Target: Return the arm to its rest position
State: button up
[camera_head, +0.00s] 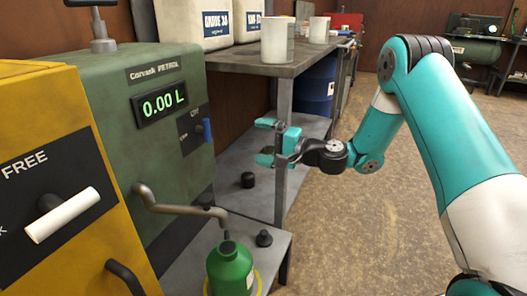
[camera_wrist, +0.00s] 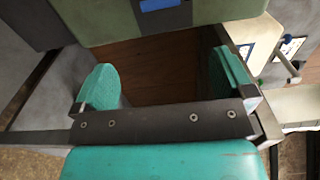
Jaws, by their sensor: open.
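My gripper (camera_head: 272,142) is in front of the shelf bench, to the right of the green petrol dispenser (camera_head: 150,130). Its two teal fingers are spread apart. In the wrist view, my gripper (camera_wrist: 165,85) is open, with nothing between its fingers. The arm reaches in from the right side of the head view, bent at a raised elbow.
A green bottle (camera_head: 231,268) stands under the dispenser's spout (camera_head: 180,208). A yellow machine (camera_head: 60,180) with a white handle is at left. The metal bench (camera_head: 270,68) holds white containers and cans; its post (camera_head: 283,140) is close to my gripper. Open floor (camera_head: 370,235) lies to the right.

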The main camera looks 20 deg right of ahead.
jog(key=shift+r, duration=0.1)
dwell(0.4)
jog(key=s+a+r+n+g, duration=0.3)
jog(key=s+a+n+g, duration=0.1)
jog(key=s+a+n, duration=0.15)
jog(key=s+a+r+n+g, duration=0.3)
jog(key=s+a+n+g, duration=0.15)
jog(key=s+a, duration=0.2)
jog(key=s+d+n+g+h, duration=0.2)
jog(key=s+d+n+h, duration=0.15)
jog(key=s, duration=0.85)
jog(key=s+d+n+g+h, duration=0.25)
jog(key=s+h, duration=0.25)
jog(key=s, duration=0.6)
notch_tip(320, 180, up, 34)
jog(key=p, duration=3.4)
jog(key=shift+a+r, duration=0.15)
jog(key=shift+a, duration=0.25)
